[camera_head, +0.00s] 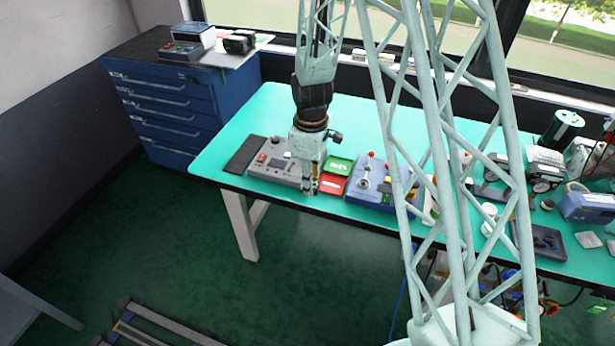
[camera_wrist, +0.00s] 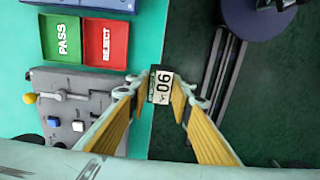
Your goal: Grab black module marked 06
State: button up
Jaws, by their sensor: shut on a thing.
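The black module marked 06 (camera_wrist: 161,86) sits between my gripper's fingertips in the wrist view, with its white label showing. My gripper (camera_wrist: 158,100) is shut on it, with a yellow-lined finger on each side. In the wrist view the module appears over the table's front edge, with dark floor beyond. In the head view my gripper (camera_head: 311,187) points down at the front edge of the table, beside the grey control box. The module is too small to make out clearly there.
The grey control box (camera_head: 272,160) is left of my gripper. The green PASS tray (camera_head: 339,165) and red REJECT tray (camera_head: 332,184) lie to its right, then a blue box (camera_head: 366,186). The turquoise table (camera_head: 262,119) is clear behind. A blue drawer cabinet (camera_head: 178,110) stands at the left.

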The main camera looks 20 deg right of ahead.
jog(key=shift+s, duration=0.45)
jog(key=shift+w+r, duration=0.1)
jog(key=shift+w, duration=0.05)
dwell(0.4)
